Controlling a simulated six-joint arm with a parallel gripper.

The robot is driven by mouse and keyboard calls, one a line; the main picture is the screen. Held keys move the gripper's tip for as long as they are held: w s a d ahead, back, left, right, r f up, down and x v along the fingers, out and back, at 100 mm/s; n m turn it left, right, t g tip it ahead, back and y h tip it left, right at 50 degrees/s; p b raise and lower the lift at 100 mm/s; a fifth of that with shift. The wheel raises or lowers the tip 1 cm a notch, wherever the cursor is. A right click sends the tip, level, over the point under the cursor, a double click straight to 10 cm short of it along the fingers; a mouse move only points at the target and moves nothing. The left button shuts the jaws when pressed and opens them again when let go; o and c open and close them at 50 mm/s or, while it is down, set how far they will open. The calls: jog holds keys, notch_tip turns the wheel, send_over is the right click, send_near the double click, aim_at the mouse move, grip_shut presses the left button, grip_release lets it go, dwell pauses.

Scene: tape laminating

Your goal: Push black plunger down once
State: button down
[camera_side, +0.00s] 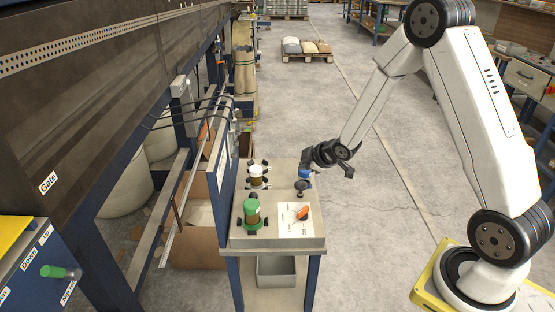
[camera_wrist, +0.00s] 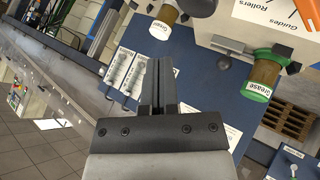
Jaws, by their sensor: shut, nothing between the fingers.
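The black plunger (camera_side: 301,187) stands upright on the beige-topped bench (camera_side: 280,243), with a blue part (camera_side: 305,174) just behind it in the side view. I cannot make the plunger out in the wrist view. The dark end of my arm hangs over the bench's far right corner, close to the blue part. My gripper (camera_wrist: 162,62) shows in the wrist view with its dark fingers together and empty. In the side view the fingers cannot be told apart from the wrist, so contact with the plunger cannot be seen.
A white-capped grease cup (camera_side: 257,176) and a green-capped one (camera_side: 251,214) stand on the bench's left side. An orange dial (camera_side: 303,212) sits on a white plate in front of the plunger. A blue panel (camera_wrist: 208,90) with labels borders the bench. Open floor lies to its right.

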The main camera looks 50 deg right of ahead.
aim_at(302, 184)
jog(key=shift+f, duration=1.9)
jog(key=shift+f, duration=0.1)
dwell(0.7)
jog(key=shift+f, duration=0.3)
jog(key=shift+f, duration=1.35)
dwell(2.1)
jog(key=shift+r, duration=1.75)
